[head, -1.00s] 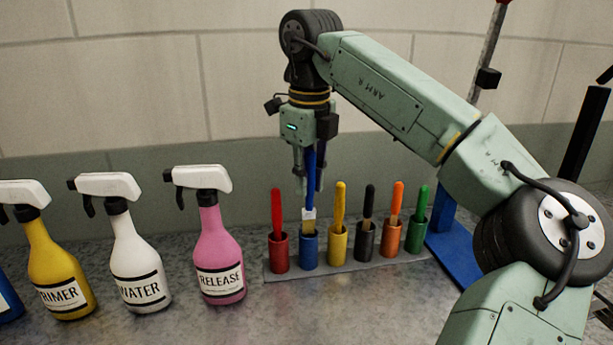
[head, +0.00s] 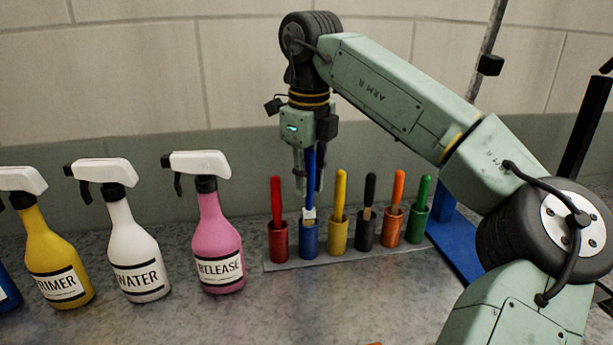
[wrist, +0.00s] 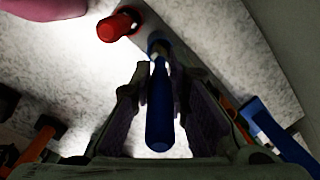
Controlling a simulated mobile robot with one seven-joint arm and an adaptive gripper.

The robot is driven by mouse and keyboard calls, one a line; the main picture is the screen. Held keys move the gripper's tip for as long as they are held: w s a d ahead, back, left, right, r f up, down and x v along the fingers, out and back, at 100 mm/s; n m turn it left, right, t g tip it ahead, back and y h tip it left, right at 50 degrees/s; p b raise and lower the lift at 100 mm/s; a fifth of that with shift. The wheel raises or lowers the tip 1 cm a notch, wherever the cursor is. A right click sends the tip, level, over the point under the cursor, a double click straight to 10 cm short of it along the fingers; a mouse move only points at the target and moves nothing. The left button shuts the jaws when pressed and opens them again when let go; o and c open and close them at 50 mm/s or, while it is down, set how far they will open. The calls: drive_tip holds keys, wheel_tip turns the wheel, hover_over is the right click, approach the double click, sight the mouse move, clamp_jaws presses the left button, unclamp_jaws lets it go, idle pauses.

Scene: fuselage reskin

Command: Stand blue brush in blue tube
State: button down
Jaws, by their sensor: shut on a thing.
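The blue brush (head: 309,170) is upright in my gripper (head: 308,182), which is shut on its handle. Its pale ferrule and the top of its bristles show just above the blue tube (head: 309,240). The bristle tips are hidden at the tube's mouth, so they seem to be at or just inside the rim. In the wrist view the brush handle (wrist: 160,112) lies between the fingers (wrist: 160,95), with the blue tube (wrist: 157,40) beyond its far end.
The blue tube stands in a row on a grey base strip (head: 285,265). A red tube (head: 279,243) is left of it and a yellow tube (head: 338,236) right, both holding brushes. Black, orange and green ones follow. Spray bottles, including a pink one (head: 216,245), stand left.

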drive_tip(key=shift+f+b, duration=0.3)
drive_tip(key=shift+f, duration=0.25)
drive_tip(key=c, duration=1.5)
unclamp_jaws()
drive_tip(key=shift+o, duration=0.7)
drive_tip(key=o, duration=0.4)
wheel_tip(320, 180, up, 5)
drive_tip(key=p, duration=0.5)
drive_tip(key=shift+r, duration=2.55)
